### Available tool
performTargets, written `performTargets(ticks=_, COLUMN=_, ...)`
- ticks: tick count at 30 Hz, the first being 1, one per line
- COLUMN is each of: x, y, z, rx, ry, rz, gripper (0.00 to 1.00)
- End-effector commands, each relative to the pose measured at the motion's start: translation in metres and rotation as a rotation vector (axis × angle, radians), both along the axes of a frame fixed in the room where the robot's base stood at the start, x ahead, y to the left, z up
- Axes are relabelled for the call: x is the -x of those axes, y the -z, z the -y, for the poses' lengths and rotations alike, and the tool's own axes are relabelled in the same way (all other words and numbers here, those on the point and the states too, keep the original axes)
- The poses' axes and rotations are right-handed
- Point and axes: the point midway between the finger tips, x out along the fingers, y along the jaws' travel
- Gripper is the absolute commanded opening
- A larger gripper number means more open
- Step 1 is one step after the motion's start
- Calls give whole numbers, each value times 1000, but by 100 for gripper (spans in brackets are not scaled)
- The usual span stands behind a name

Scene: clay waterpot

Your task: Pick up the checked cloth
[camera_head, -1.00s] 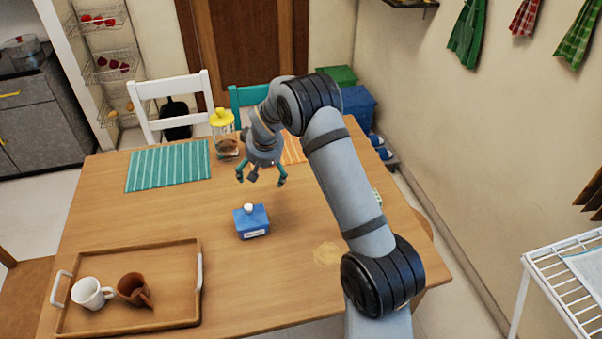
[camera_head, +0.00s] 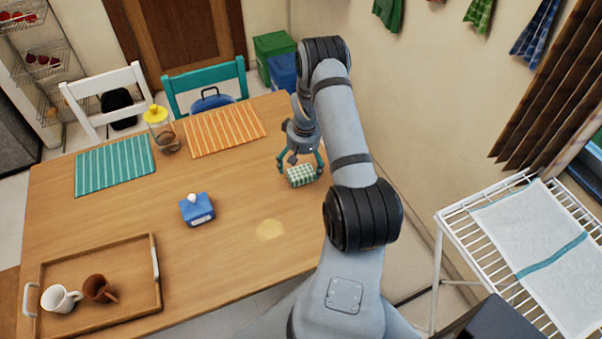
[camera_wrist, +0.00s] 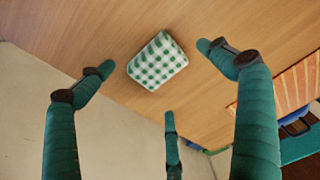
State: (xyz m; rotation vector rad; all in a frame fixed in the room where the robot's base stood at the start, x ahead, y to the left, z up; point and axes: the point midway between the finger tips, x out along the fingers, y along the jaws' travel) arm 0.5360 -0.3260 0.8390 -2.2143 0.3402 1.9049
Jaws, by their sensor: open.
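The checked cloth (camera_head: 301,177), a small folded green-and-white block, lies on the right part of the wooden table. It also shows in the wrist view (camera_wrist: 157,61), above the centre, on bare wood. My gripper (camera_head: 300,171) is open, with teal fingers pointing down over the cloth. In the wrist view the fingers (camera_wrist: 155,58) are spread around the cloth, with gaps between them and it. Nothing is held. I cannot tell the exact height of the fingertips above the table.
A blue container (camera_head: 197,209) stands left of the cloth, near a pale patch (camera_head: 270,230). A tray (camera_head: 140,303) holds two mugs. A yellow-lidded jar (camera_head: 163,137) stands between the teal placemat (camera_head: 115,166) and orange placemat (camera_head: 225,131). A wire rack (camera_head: 450,220) is at right.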

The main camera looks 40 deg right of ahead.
Motion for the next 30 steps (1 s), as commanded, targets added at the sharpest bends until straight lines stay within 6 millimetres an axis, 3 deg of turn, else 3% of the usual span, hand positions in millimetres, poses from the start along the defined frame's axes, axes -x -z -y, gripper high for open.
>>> performTargets(ticks=15, x=-4, y=49, z=8, rx=-1, ry=-1, rz=0, gripper=92)
performTargets(ticks=23, x=-5, y=52, z=8, rx=1, ry=-2, rz=1, gripper=92)
performTargets(ticks=30, x=-5, y=51, z=8, rx=0, ry=-2, rz=0, gripper=79)
